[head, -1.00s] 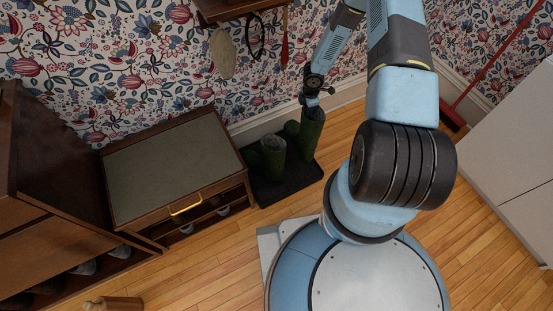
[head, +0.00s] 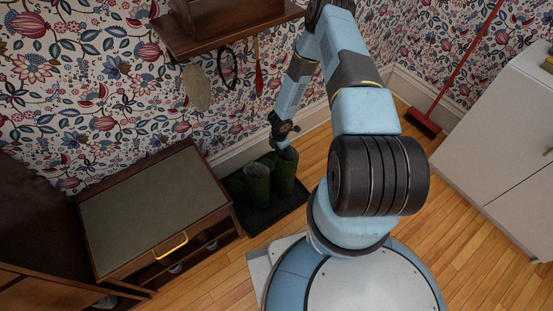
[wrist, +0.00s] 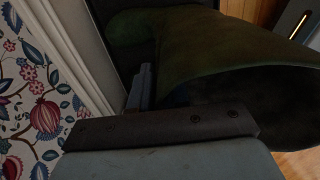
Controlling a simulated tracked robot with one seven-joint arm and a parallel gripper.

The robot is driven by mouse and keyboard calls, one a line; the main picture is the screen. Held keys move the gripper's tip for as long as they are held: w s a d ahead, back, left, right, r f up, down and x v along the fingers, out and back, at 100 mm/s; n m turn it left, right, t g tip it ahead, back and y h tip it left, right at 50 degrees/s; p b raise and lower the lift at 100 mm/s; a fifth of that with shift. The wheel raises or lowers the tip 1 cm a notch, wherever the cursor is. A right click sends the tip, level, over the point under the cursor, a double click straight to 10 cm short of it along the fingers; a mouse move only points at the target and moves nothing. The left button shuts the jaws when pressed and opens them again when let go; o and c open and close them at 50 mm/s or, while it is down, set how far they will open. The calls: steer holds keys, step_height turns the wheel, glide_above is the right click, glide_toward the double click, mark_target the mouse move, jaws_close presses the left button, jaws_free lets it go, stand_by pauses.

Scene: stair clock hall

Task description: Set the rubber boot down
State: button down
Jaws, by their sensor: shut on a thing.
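Two dark green rubber boots are at the black boot tray (head: 262,222) by the wall in the head view. One boot (head: 257,184) stands upright on the tray. My gripper (head: 285,145) is shut on the top rim of the other rubber boot (head: 286,172), just to its right. The held boot is upright over the tray's right part; I cannot tell whether its sole touches. In the wrist view the held boot's wide dark opening (wrist: 250,75) fills the upper right, beside my gripper's finger (wrist: 142,88). The sole is hidden there.
A low bench with a grey-green top (head: 155,205) and gold handle stands left of the tray. A wall shelf (head: 225,25) with hanging items is above. A red broom (head: 425,122) and white cabinet (head: 505,140) are at right. Wood floor is clear in front.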

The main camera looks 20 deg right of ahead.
steer(key=shift+f, duration=2.35)
steer(key=c, duration=1.1)
jaws_free()
steer(key=shift+r, duration=0.1)
steer(key=r, duration=1.1)
steer(key=shift+s+r, duration=0.25)
steer(key=shift+r, duration=0.15)
steer(key=shift+d, duration=0.1)
